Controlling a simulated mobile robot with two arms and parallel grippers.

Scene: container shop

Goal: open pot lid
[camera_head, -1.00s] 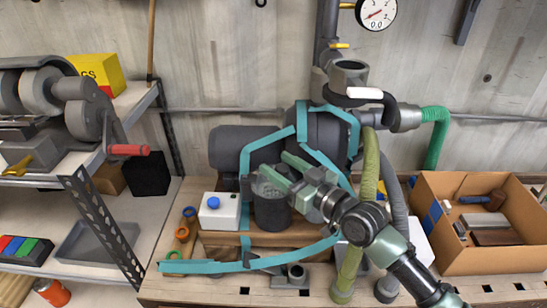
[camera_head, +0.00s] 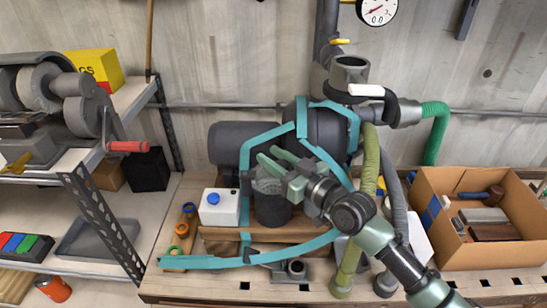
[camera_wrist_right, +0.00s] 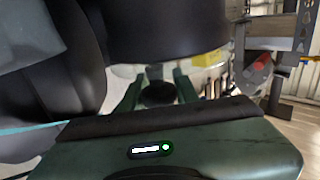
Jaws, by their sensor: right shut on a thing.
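The pot (camera_head: 272,209) is a dark cylinder with a speckled grey top, standing upright on the workbench in the head view. My right gripper (camera_head: 271,155) reaches over it from the right, its green fingers slanting up and left above the pot's rim. In the right wrist view the fingers (camera_wrist_right: 158,88) are closed around a dark round piece (camera_wrist_right: 158,95), which looks like the knob of the pot lid. The gripper hides much of the lid, so I cannot tell whether it is clear of the rim. My left gripper is not in view.
Teal-banded machinery (camera_head: 320,130) is behind, and green and grey hoses (camera_head: 367,190) run close on the right. A cardboard box (camera_head: 480,262) stands farther right.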

